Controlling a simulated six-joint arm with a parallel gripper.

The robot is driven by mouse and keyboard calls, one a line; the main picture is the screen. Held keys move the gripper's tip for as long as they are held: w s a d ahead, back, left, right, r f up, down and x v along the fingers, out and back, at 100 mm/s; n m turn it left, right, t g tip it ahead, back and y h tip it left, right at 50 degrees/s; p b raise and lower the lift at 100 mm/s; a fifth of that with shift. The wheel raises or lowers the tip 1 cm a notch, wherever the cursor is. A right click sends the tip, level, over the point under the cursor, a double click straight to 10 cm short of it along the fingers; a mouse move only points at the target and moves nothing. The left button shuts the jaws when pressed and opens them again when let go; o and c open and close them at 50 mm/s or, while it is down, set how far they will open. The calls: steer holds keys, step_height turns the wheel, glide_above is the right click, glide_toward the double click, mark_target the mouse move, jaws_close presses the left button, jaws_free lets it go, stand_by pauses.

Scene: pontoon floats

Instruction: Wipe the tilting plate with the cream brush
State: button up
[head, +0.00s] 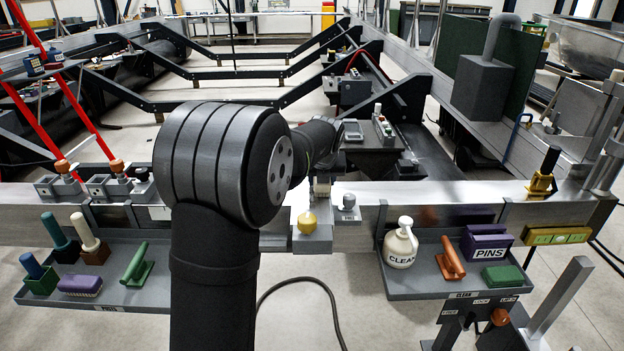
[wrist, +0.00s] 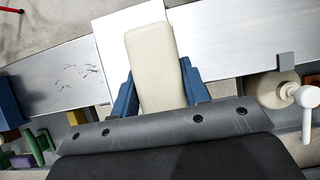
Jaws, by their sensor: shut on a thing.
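My gripper (wrist: 157,88) shows in the wrist view as two blue fingers, shut on the cream brush (wrist: 155,55), a pale block with rounded edges. The brush lies over a white plate (wrist: 112,52) set between silver metal surfaces; I take this for the tilting plate, but its tilt is hard to tell. I cannot see whether the brush touches it. Small dark marks (wrist: 82,76) lie on the silver surface to its left.
A jug marked CLEAN (head: 401,245) stands on the right tray (head: 430,287), with an orange-handled tool (head: 450,260) and a purple PINS box (head: 486,243). The left tray (head: 128,298) holds brushes and handles. A yellow knob (head: 307,222) stands on the beam's front.

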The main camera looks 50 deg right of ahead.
mark_target(307, 185)
steer(key=shift+s+d, duration=0.35)
steer(key=shift+s, duration=0.05)
steer(key=shift+w+d, duration=0.55)
steer(key=shift+w+a+r, duration=0.1)
steer(key=shift+w+r, duration=0.15)
steer(key=shift+w+a+f, duration=0.2)
steer(key=shift+w+a, duration=0.05)
steer(key=shift+a, duration=0.1)
steer(key=shift+w+a+f, duration=0.1)
steer(key=shift+w+a, duration=0.4)
steer(key=shift+w, duration=0.05)
steer(key=shift+w+a, duration=0.8)
steer(key=shift+a, duration=0.05)
steer(key=shift+w+a, duration=0.8)
steer(key=shift+w+r, duration=0.1)
steer(key=shift+r, duration=0.1)
step_height(307, 185, up, 8)
steer(key=shift+f, duration=0.15)
